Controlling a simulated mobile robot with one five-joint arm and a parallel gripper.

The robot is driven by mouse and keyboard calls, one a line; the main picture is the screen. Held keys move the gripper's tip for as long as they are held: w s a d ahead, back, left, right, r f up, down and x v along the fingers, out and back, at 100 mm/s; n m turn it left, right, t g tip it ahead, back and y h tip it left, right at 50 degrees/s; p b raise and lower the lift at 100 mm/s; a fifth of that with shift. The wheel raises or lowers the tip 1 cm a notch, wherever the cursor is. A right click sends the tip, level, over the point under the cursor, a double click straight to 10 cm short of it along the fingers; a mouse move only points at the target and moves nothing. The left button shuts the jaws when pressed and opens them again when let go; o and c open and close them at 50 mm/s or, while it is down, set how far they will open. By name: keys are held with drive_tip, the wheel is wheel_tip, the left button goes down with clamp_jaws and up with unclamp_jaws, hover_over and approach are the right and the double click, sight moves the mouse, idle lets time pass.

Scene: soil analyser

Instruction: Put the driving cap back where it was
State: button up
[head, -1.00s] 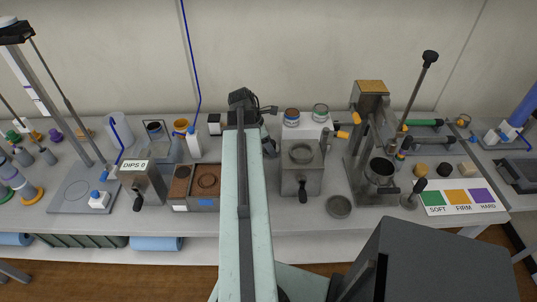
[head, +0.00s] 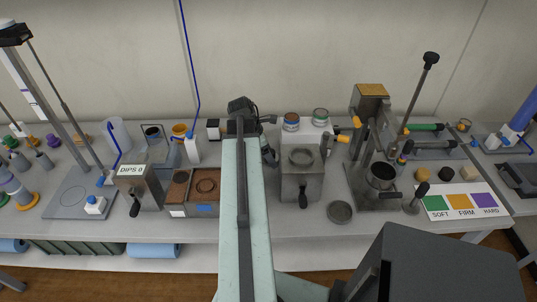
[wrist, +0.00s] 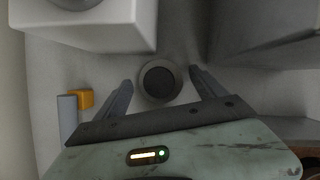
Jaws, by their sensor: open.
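In the wrist view a round grey piece with a dark round top (wrist: 160,82), which may be the driving cap, stands on the pale bench top between my fingertips. My gripper (wrist: 158,85) is open, one finger on each side of it, with a gap on both sides. In the head view my arm hides this piece, and my gripper (head: 268,145) shows only partly at the back of the bench, left of the metal box.
A white block (wrist: 90,22) lies close ahead left in the wrist view, and a grey metal body (wrist: 262,30) ahead right. An orange piece (wrist: 81,99) is beside the left finger. In the head view the metal box (head: 301,184) and a round dish (head: 340,212) stand right of my arm.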

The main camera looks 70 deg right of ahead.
drive_tip(key=p+v, duration=1)
drive_tip(key=v, duration=0.2)
drive_tip(key=shift+p, duration=0.3)
